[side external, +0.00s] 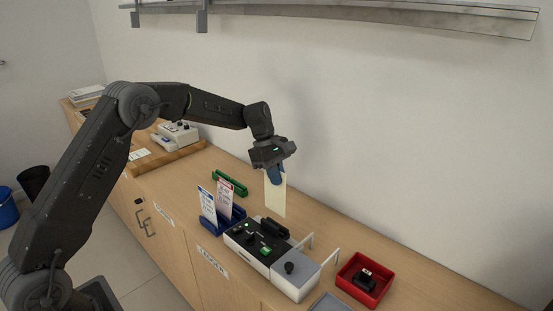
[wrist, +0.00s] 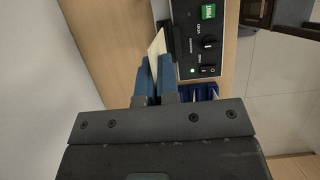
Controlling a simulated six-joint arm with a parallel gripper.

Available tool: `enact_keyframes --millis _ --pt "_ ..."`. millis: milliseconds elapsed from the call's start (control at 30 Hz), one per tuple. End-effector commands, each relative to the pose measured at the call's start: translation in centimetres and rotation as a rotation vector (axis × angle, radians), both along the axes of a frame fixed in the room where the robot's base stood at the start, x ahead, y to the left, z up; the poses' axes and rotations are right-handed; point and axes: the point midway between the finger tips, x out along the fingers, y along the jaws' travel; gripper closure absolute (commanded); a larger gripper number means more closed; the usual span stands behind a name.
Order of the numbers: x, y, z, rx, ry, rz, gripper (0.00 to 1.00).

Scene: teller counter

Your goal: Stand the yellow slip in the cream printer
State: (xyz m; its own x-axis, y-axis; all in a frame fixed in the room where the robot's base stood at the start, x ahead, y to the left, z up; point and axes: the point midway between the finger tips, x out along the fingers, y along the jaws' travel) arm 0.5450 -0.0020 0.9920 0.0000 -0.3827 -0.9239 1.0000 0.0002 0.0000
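The pale yellow slip (side external: 276,199) hangs from my gripper (side external: 275,178), long side roughly upright and slightly tilted. It also shows between the blue fingers in the wrist view (wrist: 157,45). My gripper is shut on its upper end. The cream printer (side external: 292,284), with a black top panel, stands on the counter below and in front of the slip. A raised black part (side external: 274,228) sits at the printer's back edge, just under the slip's lower end. The slip appears above and apart from it; the exact gap is hard to tell.
A blue holder (side external: 212,228) with two printed cards stands left of the printer. A green rack (side external: 229,184) lies behind it. A red tray (side external: 343,280) with a black object is at right. Another pale machine (side external: 176,135) stands far left. The wall is close behind.

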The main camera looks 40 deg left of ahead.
Motion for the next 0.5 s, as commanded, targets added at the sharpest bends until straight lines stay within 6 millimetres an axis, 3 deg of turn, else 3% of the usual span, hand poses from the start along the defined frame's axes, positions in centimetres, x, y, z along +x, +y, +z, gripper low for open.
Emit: enact_keyframes --millis 500 --pt "0.0 0.0 -3.6 -0.001 0.001 -0.002 1.0"
